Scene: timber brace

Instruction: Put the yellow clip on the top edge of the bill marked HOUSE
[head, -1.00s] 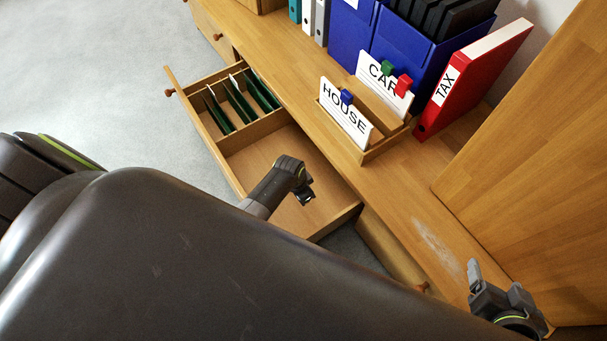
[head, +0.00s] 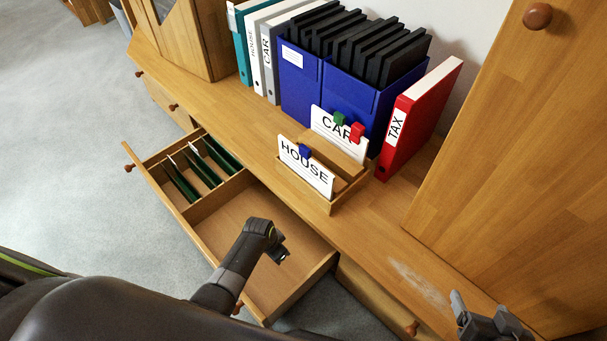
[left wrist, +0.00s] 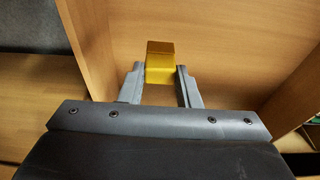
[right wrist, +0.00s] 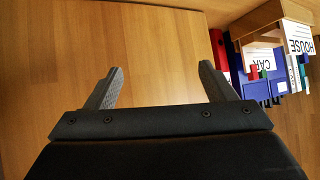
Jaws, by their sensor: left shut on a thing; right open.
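The yellow clip (left wrist: 160,64) is between the fingertips of my left gripper (left wrist: 160,88), which is shut on it. In the head view my left gripper (head: 281,256) is over the open drawer, and the clip is hidden there. The white bill marked HOUSE (head: 305,175) stands in the front of a wooden holder (head: 331,208) on the desk top, with a blue clip (head: 305,151) on its top edge. My left gripper is in front of and below the holder. My right gripper (head: 484,312) is open and empty at the lower right; its fingers (right wrist: 160,88) show apart in its wrist view.
The CAR bill (head: 328,127) stands behind, with a green clip (head: 339,118) and a red clip (head: 357,131). Blue boxes (head: 300,85) and a red TAX binder (head: 410,115) stand behind the holder. The open drawer (head: 245,205) has green dividers at its left. A wooden door panel rises right.

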